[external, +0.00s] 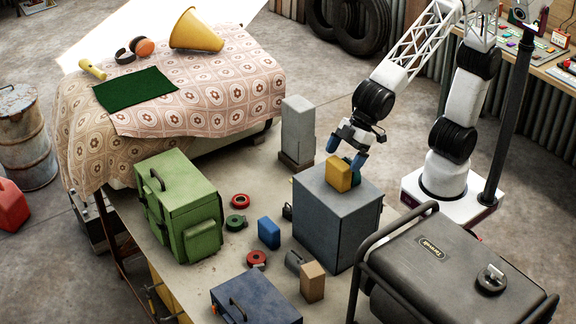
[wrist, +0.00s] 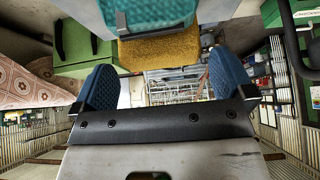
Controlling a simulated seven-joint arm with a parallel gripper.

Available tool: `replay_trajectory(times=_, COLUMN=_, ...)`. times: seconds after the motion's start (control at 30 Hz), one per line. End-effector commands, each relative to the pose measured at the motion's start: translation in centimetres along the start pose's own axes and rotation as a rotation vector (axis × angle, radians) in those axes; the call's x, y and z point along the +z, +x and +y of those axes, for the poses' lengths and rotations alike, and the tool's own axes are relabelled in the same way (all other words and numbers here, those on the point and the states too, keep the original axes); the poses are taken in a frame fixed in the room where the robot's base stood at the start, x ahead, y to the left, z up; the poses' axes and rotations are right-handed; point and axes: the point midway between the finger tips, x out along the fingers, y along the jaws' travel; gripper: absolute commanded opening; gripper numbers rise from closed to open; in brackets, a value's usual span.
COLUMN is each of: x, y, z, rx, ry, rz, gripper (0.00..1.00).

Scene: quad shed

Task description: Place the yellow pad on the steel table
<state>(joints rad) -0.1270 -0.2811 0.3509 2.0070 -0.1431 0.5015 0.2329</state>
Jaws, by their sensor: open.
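The yellow pad (external: 339,173) stands upright on top of a grey box (external: 335,225). A green piece (external: 356,166) is right behind it, partly hidden. In the wrist view the yellow pad (wrist: 158,52) shows as a coarse yellow face beside a teal pad (wrist: 150,14); I cannot tell if the two are joined. My gripper (external: 347,152) is above the pad with its blue fingertips apart. In the wrist view my gripper (wrist: 165,78) is open and empty, with the pad beyond the fingers. A pale table top (external: 190,285), perhaps the steel table, lies under the grey box.
A green case (external: 180,207), a blue block (external: 269,233), a wooden block (external: 312,282) and tape rolls stand on the pale top. A dark generator (external: 450,270) is at front right. A cloth-covered table (external: 220,85) is at back left, holding a yellow cone (external: 196,32) and a green mat (external: 136,88).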

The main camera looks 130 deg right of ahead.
Motion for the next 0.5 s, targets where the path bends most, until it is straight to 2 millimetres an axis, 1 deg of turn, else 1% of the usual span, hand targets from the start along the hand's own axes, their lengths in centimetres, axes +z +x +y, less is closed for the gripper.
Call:
replay_trajectory(times=0.27, x=0.0, y=0.2, z=0.0, rx=0.0, ry=0.0, rz=-0.001, gripper=1.0)
replay_trajectory(times=0.37, x=0.0, y=0.7, z=0.0, rx=0.0, ry=0.0, rz=-0.001, gripper=1.0)
replay_trajectory(times=0.5, x=0.0, y=2.0, z=0.0, rx=0.001, ry=0.0, rz=-0.003, gripper=1.0)
